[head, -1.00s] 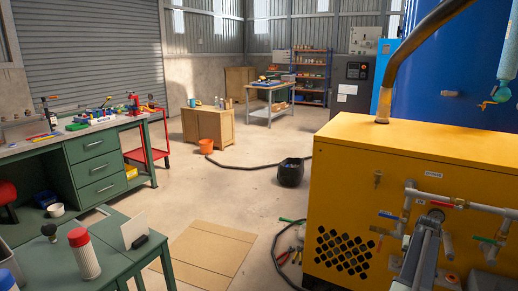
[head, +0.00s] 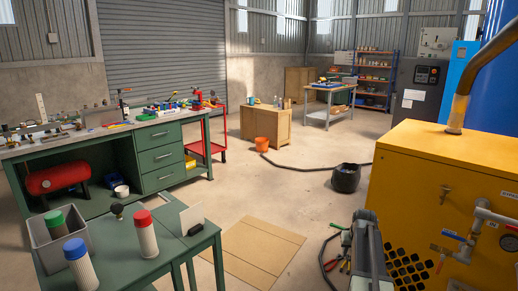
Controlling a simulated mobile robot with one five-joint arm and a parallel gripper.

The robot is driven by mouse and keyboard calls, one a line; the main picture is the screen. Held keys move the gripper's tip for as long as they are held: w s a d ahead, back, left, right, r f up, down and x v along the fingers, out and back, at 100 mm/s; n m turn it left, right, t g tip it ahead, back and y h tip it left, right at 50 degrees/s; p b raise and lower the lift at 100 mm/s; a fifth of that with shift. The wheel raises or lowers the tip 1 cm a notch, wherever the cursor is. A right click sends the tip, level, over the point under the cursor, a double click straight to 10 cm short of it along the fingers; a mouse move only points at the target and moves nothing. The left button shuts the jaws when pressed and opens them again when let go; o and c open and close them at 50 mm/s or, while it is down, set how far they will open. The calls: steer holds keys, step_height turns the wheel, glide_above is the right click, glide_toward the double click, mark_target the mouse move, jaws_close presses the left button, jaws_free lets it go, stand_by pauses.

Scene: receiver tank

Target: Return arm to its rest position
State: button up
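Part of my arm (head: 370,252) rises from the bottom edge right of centre in the head view, in front of the yellow machine's left side. It shows as grey links with a dark, rounded far end. I make out no gripper fingers, so my gripper is not seen, and neither is anything it might hold.
The yellow machine (head: 442,165) with pipes and valves stands close on the right. At left front is a green table (head: 150,262) with capped cylinders and a grey bin (head: 47,238). Cardboard (head: 250,248) lies on the floor; a black bucket (head: 346,178) and hose lie beyond.

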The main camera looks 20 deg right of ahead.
steer(key=w+a+n+y, duration=0.2)
steer(key=a+n, duration=0.2)
steer(key=a, duration=2.6)
steer(key=s+a+f+n+g, duration=0.1)
steer(key=s+a, duration=0.4)
steer(key=a, duration=0.2)
steer(key=s+a+f+n+g, duration=0.1)
steer(key=s+a+g, duration=0.1)
steer(key=s+a, duration=0.4)
step_height(320, 180, up, 22)
steer(key=s+m+p, duration=0.1)
steer(key=s+p, duration=0.1)
steer(key=p, duration=1.9)
steer(key=shift+s+f+g, duration=0.25)
steer(key=shift+s+g, duration=0.1)
steer(key=shift+g, duration=0.05)
steer(key=shift+d, duration=0.1)
